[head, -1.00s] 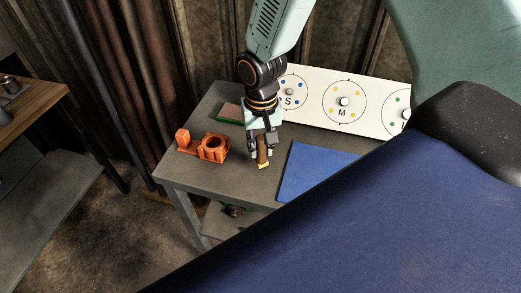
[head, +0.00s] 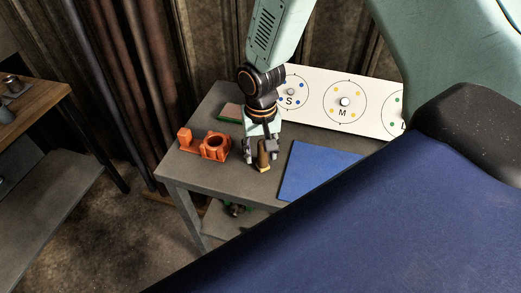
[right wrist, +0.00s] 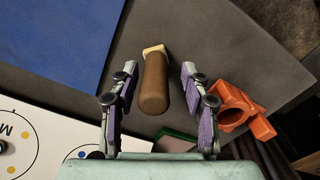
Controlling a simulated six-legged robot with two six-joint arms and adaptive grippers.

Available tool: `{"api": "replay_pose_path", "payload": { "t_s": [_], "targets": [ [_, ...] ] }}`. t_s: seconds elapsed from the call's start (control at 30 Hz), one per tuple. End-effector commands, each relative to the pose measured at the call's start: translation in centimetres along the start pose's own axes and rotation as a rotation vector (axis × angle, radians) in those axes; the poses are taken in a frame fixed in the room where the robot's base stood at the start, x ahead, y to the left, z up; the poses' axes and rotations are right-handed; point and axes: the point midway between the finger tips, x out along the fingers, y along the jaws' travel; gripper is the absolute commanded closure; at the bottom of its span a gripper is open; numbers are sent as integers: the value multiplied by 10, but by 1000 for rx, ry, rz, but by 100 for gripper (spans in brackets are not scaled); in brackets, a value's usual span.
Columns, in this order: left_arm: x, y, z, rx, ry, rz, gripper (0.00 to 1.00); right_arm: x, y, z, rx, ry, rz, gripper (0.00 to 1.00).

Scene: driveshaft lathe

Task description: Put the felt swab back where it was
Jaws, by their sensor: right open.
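The felt swab (head: 263,157), a brown rounded handle with a pale tip, is on the grey table (head: 232,180), between the orange holder (head: 214,147) and the blue mat (head: 318,172). Its pale end is down at the tabletop. My right gripper (head: 260,153) is open above and around it. In the right wrist view the swab's handle (right wrist: 154,85) lies between the spread fingers of the gripper (right wrist: 157,78), with a gap on both sides. The orange holder (right wrist: 238,107), with a round opening, also shows there. My left gripper is not in view.
A white board (head: 370,104) with dotted circles marked S and M stands at the table's back. A green-edged reddish block (head: 230,112) lies behind the orange holder. A wooden-topped bench (head: 40,100) stands at far left. The tabletop in front of the orange holder is clear.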

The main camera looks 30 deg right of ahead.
Motion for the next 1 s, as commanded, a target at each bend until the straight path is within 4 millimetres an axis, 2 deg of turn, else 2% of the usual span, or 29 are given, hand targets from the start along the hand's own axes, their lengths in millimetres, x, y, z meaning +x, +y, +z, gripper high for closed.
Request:
{"api": "replay_pose_path", "payload": {
  "t_s": [0.23,0.7,0.83,1.0],
  "targets": [
    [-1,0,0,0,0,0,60,-12,0,-1,1,2,-2,53],
    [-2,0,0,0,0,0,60,-101,0,-1,1,3,-3,53],
    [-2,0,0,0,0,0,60,-115,0,-1,2,1,-1,53],
    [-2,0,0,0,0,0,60,-122,0,0,1,0,0,53]
  ]
}}
